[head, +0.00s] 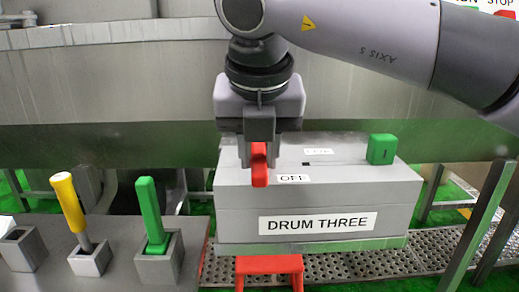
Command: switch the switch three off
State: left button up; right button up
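A grey switch box (240,222) labelled "DRUM THREE" stands in the middle of the head view. A green block (382,149) marked with a bar sits at the right end of its top. A red handle-like piece (260,172) shows at the left, by the "OFF" label. My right gripper (260,155) points down over the left part of the box. Its narrow fingers lie close on both sides of the red piece and hide its upper part. I cannot tell whether they press on it. My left gripper is not in view.
To the left, a yellow-handled lever (69,203) and a green-handled lever (151,213) stand in grey sockets on a grey bench. A red stand (269,264) is below the box, over a perforated metal walkway (350,266). A large metal drum fills the back.

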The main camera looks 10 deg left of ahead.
jog(key=o, duration=0.3)
jog(key=v, duration=0.7)
jog(key=shift+r, duration=0.15)
